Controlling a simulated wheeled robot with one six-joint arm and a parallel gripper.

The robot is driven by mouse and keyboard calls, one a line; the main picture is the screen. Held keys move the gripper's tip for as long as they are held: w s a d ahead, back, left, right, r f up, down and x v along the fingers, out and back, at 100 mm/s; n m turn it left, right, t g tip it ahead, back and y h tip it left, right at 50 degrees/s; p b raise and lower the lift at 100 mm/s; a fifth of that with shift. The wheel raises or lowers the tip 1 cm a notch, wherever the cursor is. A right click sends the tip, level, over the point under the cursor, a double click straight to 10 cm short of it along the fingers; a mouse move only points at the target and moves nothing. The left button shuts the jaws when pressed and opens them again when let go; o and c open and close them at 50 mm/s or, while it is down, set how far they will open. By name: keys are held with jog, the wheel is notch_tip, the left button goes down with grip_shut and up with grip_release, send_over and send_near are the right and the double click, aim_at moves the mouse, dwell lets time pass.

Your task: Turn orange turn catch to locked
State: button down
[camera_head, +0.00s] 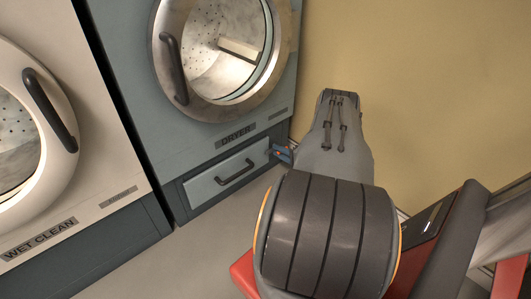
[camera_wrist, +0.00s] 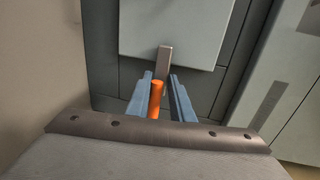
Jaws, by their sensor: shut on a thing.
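The orange turn catch (camera_wrist: 155,99) shows in the wrist view between the two blue-grey fingers of my gripper (camera_wrist: 160,98). The fingers are shut on the catch. A grey metal bar (camera_wrist: 165,58) stands just beyond the orange part and overlaps the lower edge of a pale drawer panel (camera_wrist: 180,25). In the head view my gripper (camera_head: 281,154) is at the right end of the dryer's drawer (camera_head: 225,178). A small orange-red spot of the catch shows there; my arm hides much of the area to its right.
The dryer (camera_head: 120,40) with its round glass door (camera_head: 215,45) stands above the drawer. The drawer has a dark handle (camera_head: 235,174). A white wet clean machine (camera_head: 90,150) stands to the left. A yellow wall (camera_head: 430,90) is at right. Grey floor (camera_head: 190,255) lies clear in front.

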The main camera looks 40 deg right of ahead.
jog(key=shift+s+a+f, duration=0.2)
jog(key=shift+a+f, duration=0.1)
jog(key=shift+f, duration=0.25)
jog(key=shift+s+d, duration=0.1)
jog(key=c, duration=1.7)
grip_release()
jog(key=shift+d, duration=0.1)
jog(key=shift+c, duration=0.2)
jog(key=shift+r, duration=0.1)
jog(key=shift+d+r, duration=0.15)
jog(key=shift+r, duration=0.05)
jog(key=s+r+p, duration=0.1)
jog(key=s+p, duration=0.1)
jog(key=s, duration=0.5)
jog(key=shift+s+r+p, duration=0.25)
jog(key=shift+p, duration=0.1)
